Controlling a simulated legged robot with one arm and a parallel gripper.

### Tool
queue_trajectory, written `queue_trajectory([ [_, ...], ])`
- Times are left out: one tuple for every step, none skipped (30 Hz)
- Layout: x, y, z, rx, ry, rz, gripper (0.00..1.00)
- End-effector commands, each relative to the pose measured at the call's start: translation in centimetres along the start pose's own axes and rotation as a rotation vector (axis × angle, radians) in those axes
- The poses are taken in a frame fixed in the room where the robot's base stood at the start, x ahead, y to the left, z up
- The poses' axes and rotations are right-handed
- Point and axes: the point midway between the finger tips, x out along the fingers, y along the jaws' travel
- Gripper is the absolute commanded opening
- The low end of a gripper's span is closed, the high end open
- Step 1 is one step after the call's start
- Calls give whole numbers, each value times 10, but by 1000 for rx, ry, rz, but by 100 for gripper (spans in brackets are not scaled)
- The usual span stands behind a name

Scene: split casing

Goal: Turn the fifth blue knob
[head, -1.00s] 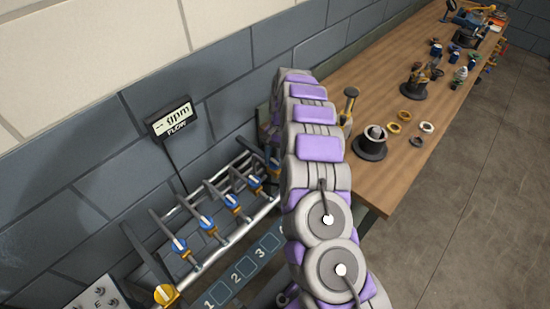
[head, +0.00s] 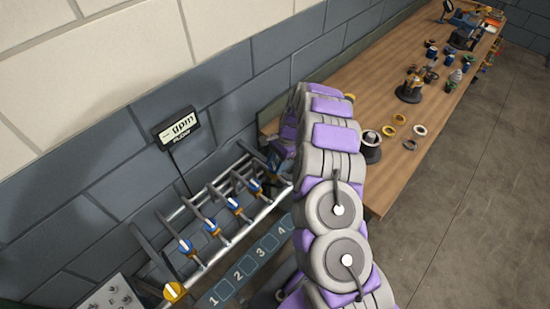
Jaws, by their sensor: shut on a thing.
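The row of blue knobs sits on a metal pipe rack along the wall. I see the first (head: 185,247), second (head: 209,227), third (head: 233,205) and fourth (head: 254,187) blue knobs, each with a pale bar across it. The fifth knob's place, at the far end of the row, is hidden behind my gripper. My gripper (head: 279,160) is partly in view at that far end, mostly covered by my arm. It is shut there, on what its place in the row shows to be the fifth blue knob; the fingertips and turning angle cannot be made out.
A yellow knob (head: 173,292) is at the near end of the rack. A numbered plate (head: 246,267) runs in front of the knobs. A "gpm FLOW" display (head: 177,132) is on the wall. A wooden workbench (head: 392,185) with rings and parts stands right.

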Motion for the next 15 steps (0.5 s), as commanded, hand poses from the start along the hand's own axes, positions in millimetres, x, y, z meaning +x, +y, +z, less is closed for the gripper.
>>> queue_trajectory([
  [-6,0,2,40,-2,-17,13],
  [-6,0,2,68,-1,-29,13],
  [-5,0,2,102,-1,-44,13],
  [-5,1,3,128,-2,-53,13],
  [-5,2,3,155,-3,-63,13],
  [-5,1,3,190,-1,-80,13],
  [-5,1,2,217,0,-91,13],
  [-5,2,2,242,-1,-101,13],
  [-5,2,2,278,-1,-117,13],
  [-5,2,2,305,0,-128,13],
  [-5,2,3,331,-1,-137,13],
  [-4,3,3,366,-2,-150,13],
  [-4,2,3,392,-1,-163,13],
  [-5,2,3,418,1,-175,13],
  [-5,2,3,453,-1,-189,13],
])
